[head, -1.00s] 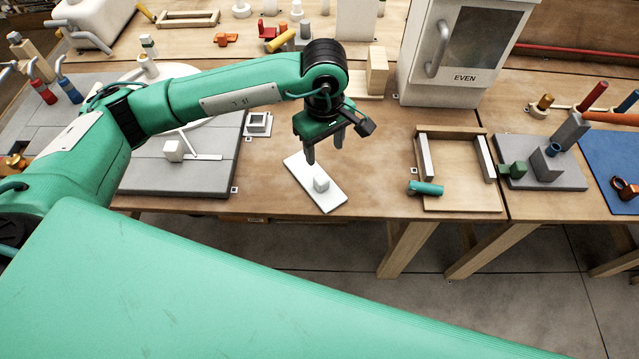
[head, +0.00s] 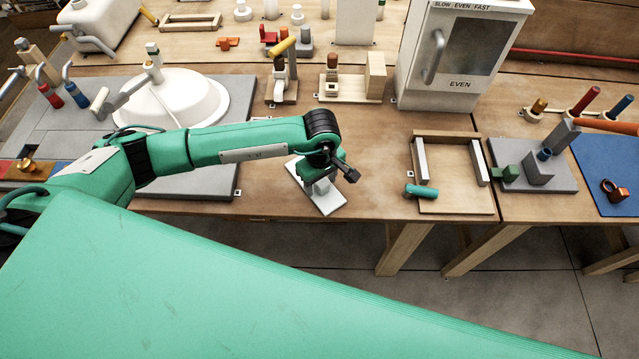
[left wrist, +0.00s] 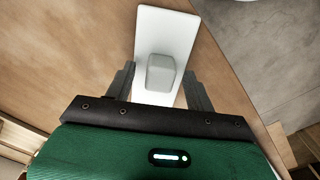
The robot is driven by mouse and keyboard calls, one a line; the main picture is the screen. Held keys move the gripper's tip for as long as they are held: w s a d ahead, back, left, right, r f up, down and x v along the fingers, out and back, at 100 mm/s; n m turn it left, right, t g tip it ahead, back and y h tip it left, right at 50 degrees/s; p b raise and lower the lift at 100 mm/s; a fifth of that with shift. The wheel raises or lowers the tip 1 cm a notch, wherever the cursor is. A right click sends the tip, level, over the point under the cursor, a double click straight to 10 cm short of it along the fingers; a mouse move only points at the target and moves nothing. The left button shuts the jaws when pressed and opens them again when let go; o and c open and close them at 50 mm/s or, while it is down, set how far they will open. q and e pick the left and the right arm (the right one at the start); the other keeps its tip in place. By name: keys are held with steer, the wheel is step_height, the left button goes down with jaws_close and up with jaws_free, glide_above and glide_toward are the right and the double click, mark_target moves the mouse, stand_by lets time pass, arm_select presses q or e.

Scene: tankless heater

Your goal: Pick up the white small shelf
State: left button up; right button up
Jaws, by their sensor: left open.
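The white small shelf (head: 329,203) is a flat white plate with a small pale block on top. It lies on the wooden table near the front edge, partly hidden under my left gripper (head: 318,187) in the head view. The left wrist view shows the shelf (left wrist: 165,38) with its raised block (left wrist: 161,72) between the two dark fingers of my left gripper (left wrist: 160,85). The fingers are open, one on each side of the block, with gaps on both sides. Whether they touch the plate cannot be told. My right gripper is not in view.
A wooden frame (head: 455,206) with a teal cylinder (head: 421,191) lies to the right. A grey-white cabinet (head: 455,55) stands behind it. A white basin (head: 180,98) on a grey board is at the left. Bare table lies between shelf and frame.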

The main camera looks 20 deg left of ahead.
mark_target(321, 182)
arm_select(q)
steer(key=shift+f, duration=0.35)
jaws_close()
steer(key=shift+r, duration=0.15)
steer(key=shift+w+r, duration=0.1)
steer(key=shift+r, duration=0.2)
step_height(321, 182, up, 19)
steer(key=b, duration=0.4)
steer(key=shift+b, duration=0.3)
